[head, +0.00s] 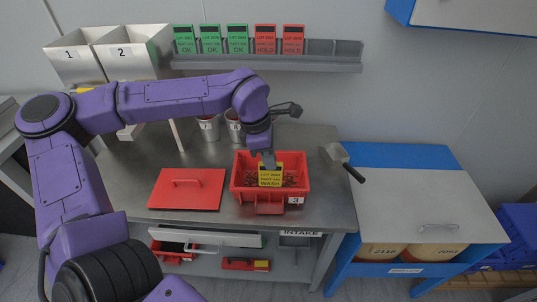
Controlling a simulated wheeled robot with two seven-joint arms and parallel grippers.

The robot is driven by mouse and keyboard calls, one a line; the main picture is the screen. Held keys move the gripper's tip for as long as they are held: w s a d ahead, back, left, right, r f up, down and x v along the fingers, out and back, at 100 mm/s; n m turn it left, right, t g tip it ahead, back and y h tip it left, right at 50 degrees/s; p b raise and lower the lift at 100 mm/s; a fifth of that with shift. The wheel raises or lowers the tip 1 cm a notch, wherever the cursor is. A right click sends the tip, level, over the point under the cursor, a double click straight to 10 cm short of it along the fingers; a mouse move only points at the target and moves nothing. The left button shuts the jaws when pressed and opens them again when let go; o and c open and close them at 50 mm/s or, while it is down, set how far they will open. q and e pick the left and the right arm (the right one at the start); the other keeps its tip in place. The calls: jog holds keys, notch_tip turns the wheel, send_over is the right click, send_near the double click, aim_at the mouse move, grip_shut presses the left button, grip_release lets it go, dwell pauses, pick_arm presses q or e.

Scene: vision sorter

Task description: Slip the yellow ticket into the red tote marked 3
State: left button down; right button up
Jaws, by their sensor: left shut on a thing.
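The yellow ticket (270,176), printed "WASH", is upright in my left gripper (268,160), which is shut on its top edge. The red tote (243,191) marked 3 stands open on the steel table, with dark and reddish small parts inside. The ticket hangs over the tote's opening, in front of its contents. I cannot tell whether its lower edge touches the parts. My right gripper is not in view.
A red lid (187,196) with a handle lies left of the tote. A scoop (347,161) with a black handle lies to the right. Green and red cards (238,40) stand in a rack (320,64) on the wall. Bins 1 and 2 (127,55) are at the back left.

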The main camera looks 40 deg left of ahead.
aim_at(267, 179)
pick_arm(q)
jog(key=shift+w+a+f, duration=0.2)
jog(key=shift+w+f, duration=0.05)
jog(key=shift+f, duration=0.15)
jog(key=shift+s+a+f+b, duration=0.15)
jog(key=shift+s+f+b, duration=0.05)
jog(key=shift+b, duration=0.2)
jog(key=shift+s+b, duration=0.3)
jog(key=shift+s, duration=0.15)
jog(key=b+x, duration=0.3)
jog(key=shift+a+f, duration=0.15)
jog(key=shift+s+a+f+b, duration=0.1)
jog(key=shift+f+b, duration=0.25)
jog(key=shift+s+f+b, duration=0.15)
jog(key=shift+f+b, duration=0.3)
jog(key=shift+b, duration=0.1)
jog(key=shift+d+f, duration=0.3)
jog(key=shift+f, duration=0.15)
jog(key=shift+a+f, duration=0.15)
jog(key=shift+f, duration=0.2)
